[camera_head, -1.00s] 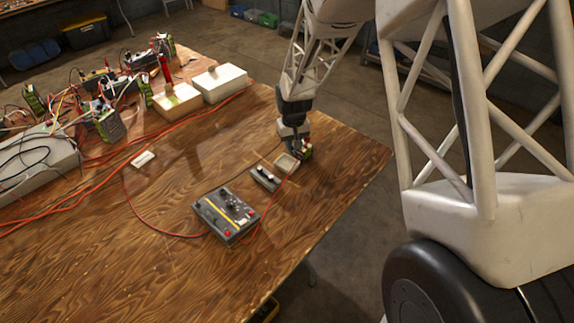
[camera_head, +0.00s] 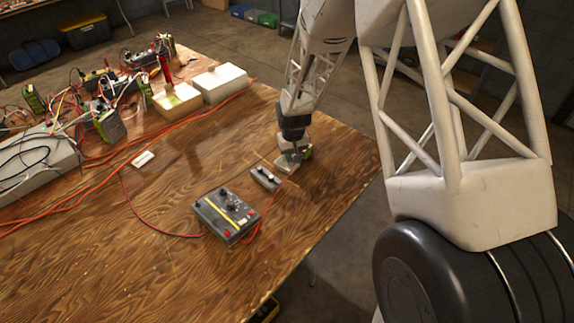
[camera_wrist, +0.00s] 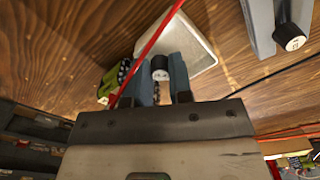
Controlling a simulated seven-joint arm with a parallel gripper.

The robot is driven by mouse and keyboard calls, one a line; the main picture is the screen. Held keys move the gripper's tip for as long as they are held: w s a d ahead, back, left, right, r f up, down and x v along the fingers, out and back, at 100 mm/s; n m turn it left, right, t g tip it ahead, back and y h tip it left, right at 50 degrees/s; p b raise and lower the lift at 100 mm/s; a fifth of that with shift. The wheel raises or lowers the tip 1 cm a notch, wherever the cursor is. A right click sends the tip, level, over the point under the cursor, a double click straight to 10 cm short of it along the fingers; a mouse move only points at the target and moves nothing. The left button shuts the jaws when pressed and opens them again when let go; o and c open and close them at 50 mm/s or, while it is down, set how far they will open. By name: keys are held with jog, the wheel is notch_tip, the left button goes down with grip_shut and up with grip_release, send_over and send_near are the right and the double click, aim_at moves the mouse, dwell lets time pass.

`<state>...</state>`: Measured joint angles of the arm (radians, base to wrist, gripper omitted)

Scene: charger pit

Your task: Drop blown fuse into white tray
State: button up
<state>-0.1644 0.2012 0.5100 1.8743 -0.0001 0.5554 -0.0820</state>
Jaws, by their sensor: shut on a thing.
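My gripper (camera_head: 289,158) is low over the small white tray near the table's right edge. In the wrist view, my gripper (camera_wrist: 161,80) points at the tray (camera_wrist: 196,42), with its two blue-grey fingers shut on the fuse (camera_wrist: 160,66), a small piece with a pale round end and dark body. The fuse overlaps the tray's near edge in this view; its height above the tray cannot be told. In the head view, the gripper hides the fuse and most of the tray.
A grey fuse holder (camera_head: 265,179) with a fuse in it is close left of the tray. A grey control box (camera_head: 226,215) stands nearer. A green object (camera_wrist: 112,80) is close beside the gripper. A red wire (camera_wrist: 150,46) crosses near the fingers.

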jog(key=shift+f, duration=0.2)
jog(key=o, duration=0.8)
jog(key=shift+r, duration=3.9)
